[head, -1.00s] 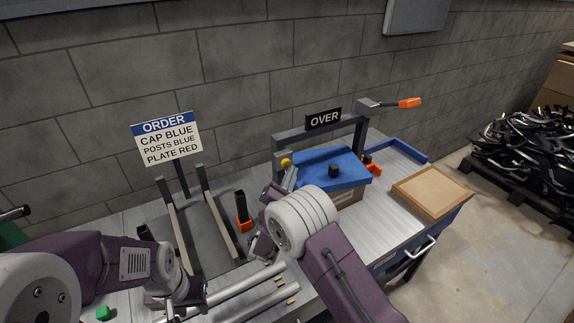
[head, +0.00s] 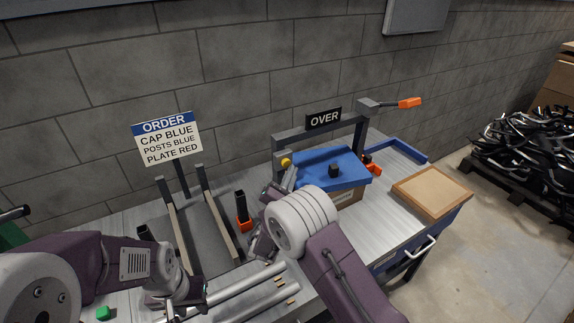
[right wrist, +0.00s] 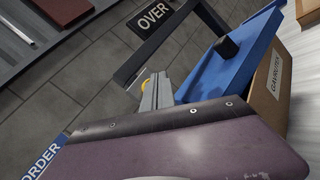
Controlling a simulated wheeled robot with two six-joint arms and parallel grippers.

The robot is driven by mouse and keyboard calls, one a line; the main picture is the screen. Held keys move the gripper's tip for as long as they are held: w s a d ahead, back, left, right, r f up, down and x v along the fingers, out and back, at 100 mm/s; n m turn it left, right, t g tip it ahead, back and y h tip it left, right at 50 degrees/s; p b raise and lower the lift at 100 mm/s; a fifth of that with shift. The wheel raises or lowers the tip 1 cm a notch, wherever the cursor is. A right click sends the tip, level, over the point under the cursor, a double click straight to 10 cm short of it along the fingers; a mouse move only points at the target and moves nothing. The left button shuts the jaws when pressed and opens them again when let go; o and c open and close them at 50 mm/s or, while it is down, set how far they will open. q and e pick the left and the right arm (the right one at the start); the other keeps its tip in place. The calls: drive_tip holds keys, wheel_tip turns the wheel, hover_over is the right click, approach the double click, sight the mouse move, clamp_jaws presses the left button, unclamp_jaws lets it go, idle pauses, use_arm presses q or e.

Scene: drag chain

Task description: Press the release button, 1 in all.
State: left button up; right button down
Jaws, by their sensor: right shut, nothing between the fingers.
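The round yellow button (head: 286,162) sits on the left post of the grey frame, beside the blue cap plate (head: 318,171). My right gripper (head: 290,176) is shut and empty, its tips close to the button. In the right wrist view the closed fingers (right wrist: 157,90) partly cover the yellow button (right wrist: 144,85); I cannot tell if they touch it. My left gripper (head: 190,304) is low at the left over the bench; its fingers are too unclear to read.
An OVER sign (head: 323,119) tops the grey frame, with an orange-handled lever (head: 408,103) at its right. An order sign (head: 168,140) stands at the left. A wooden tray (head: 432,215) is at right.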

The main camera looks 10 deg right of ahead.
drive_tip(key=shift+w+a+b, duration=0.15)
drive_tip(key=shift+w+b, duration=0.15)
drive_tip(key=shift+w, duration=0.05)
drive_tip(key=shift+w+a+b, duration=0.2)
drive_tip(key=shift+w+b, duration=0.1)
drive_tip(key=shift+w, duration=0.15)
idle(0.6)
drive_tip(key=shift+s, duration=0.1)
drive_tip(key=shift+s+d, duration=0.35)
drive_tip(key=shift+s, duration=0.4)
drive_tip(key=s, duration=0.1)
drive_tip(key=s+d, duration=0.1)
drive_tip(key=s, duration=0.1)
drive_tip(key=s+d+b, duration=0.1)
drive_tip(key=shift+s, duration=0.3)
